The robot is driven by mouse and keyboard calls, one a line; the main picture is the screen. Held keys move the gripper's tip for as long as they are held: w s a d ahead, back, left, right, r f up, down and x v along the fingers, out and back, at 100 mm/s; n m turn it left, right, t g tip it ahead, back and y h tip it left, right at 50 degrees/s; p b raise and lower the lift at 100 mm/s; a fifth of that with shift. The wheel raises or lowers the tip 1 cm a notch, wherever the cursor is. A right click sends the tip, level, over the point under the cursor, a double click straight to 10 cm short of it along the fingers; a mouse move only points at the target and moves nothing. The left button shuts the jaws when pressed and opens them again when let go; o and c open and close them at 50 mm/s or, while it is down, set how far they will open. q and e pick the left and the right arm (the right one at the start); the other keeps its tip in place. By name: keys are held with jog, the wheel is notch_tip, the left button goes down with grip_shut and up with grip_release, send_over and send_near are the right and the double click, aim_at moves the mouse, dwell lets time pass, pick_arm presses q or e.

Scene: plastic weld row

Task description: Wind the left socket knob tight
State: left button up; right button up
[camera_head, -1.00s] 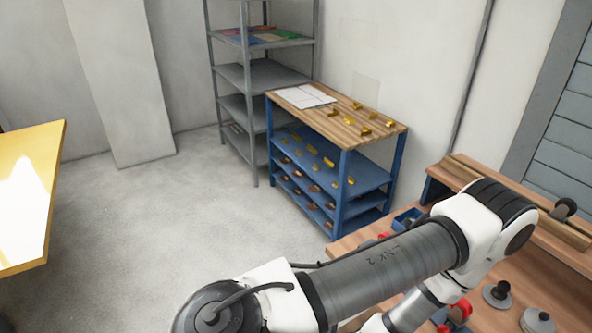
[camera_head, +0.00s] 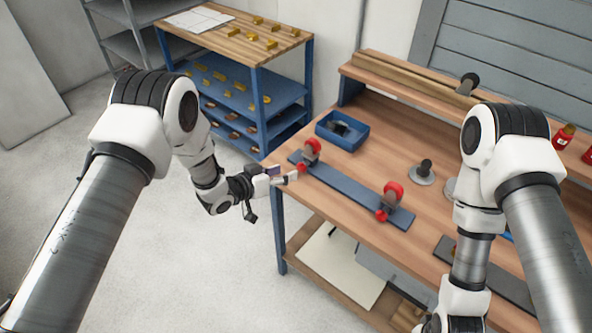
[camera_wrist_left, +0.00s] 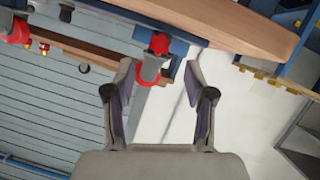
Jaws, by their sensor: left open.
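A blue-grey bar (camera_head: 345,187) lies along the bench's near left edge with two grey sockets on it. The left socket (camera_head: 312,152) has a red ring at its top and a red knob (camera_head: 301,168) low on its near side. The right socket (camera_head: 392,192) has a matching knob (camera_head: 381,215). My left gripper (camera_head: 284,176) is open beside the left knob, just off the bench edge. In the left wrist view, the red star-shaped knob (camera_wrist_left: 160,43) shows ahead, between the open fingers (camera_wrist_left: 158,72), which hold nothing. My right arm is at the right; its gripper is out of view.
A blue bin (camera_head: 342,131) stands behind the bar. Dark knobbed discs (camera_head: 421,172) stand to its right. A blue shelf rack (camera_head: 250,85) with yellow pieces is behind my left arm. Open floor lies left of the bench (camera_head: 385,120).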

aim_at(300, 168)
pick_arm(q)
jog(key=x, duration=0.6)
jog(key=shift+d+f+p, duration=0.1)
jog(key=shift+p, duration=0.3)
grip_shut()
jog(key=shift+s+d+f+m+t+y+b, duration=0.1)
jog(key=shift+m+t+y+b, duration=0.3)
jog(key=shift+m+y+b, duration=0.55)
jog(key=m+b, duration=0.2)
jog(key=shift+t+y+b, duration=0.25)
jog(key=shift+t+b, duration=0.05)
jog(key=shift+t, duration=0.1)
jog(key=shift+m+b, duration=0.35)
jog(key=shift+b, duration=0.05)
